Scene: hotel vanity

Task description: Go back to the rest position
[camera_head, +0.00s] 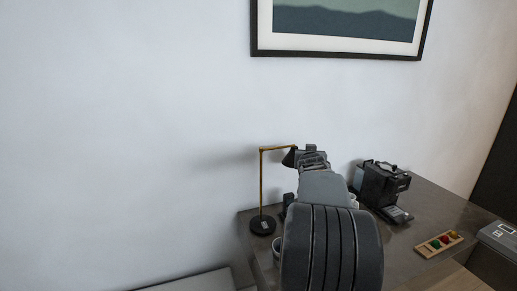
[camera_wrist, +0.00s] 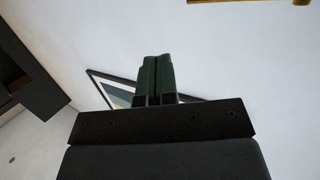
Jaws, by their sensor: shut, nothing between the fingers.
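My gripper (camera_wrist: 157,68) shows in the wrist view with its two dark green fingers pressed together and nothing between them. It points toward the pale wall, with part of the framed picture (camera_wrist: 120,88) behind it. In the head view my arm rises in front of the vanity top and hides part of it; the fingertips are not clear there. The gripper holds nothing and appears apart from the objects on the vanity.
The grey vanity top (camera_head: 436,207) carries a brass desk lamp (camera_head: 262,190) left of my arm. A black coffee machine (camera_head: 380,185) and a wooden tray (camera_head: 427,250) with small coloured items are at right. A grey box (camera_head: 499,238) stands at the far right. A framed picture (camera_head: 340,45) hangs above.

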